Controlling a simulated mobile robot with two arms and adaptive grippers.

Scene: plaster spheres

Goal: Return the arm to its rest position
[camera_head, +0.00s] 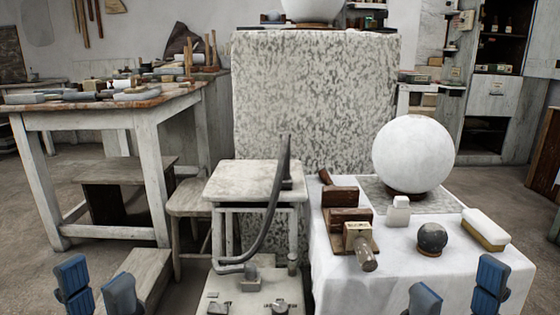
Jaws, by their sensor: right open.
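My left gripper (96,284) shows at the bottom left as two blue fingers, apart with nothing visible between them. My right gripper (457,285) shows at the bottom right, its two blue fingers wide apart and empty, in front of the cloth-covered table (345,285). On that table a large white plaster sphere (413,153) rests on a small brown base. A small dark sphere (432,237) sits on a ring nearer to me. Neither gripper visibly touches anything. The rest of both arms is out of view.
A white block (399,211), a sponge-like block (485,229) and wooden pieces (347,222) lie on the cloth. A small stand (252,186) with a curved dark bar is at the centre. A speckled plinth (315,95) rises behind. A workbench (110,107) stands left.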

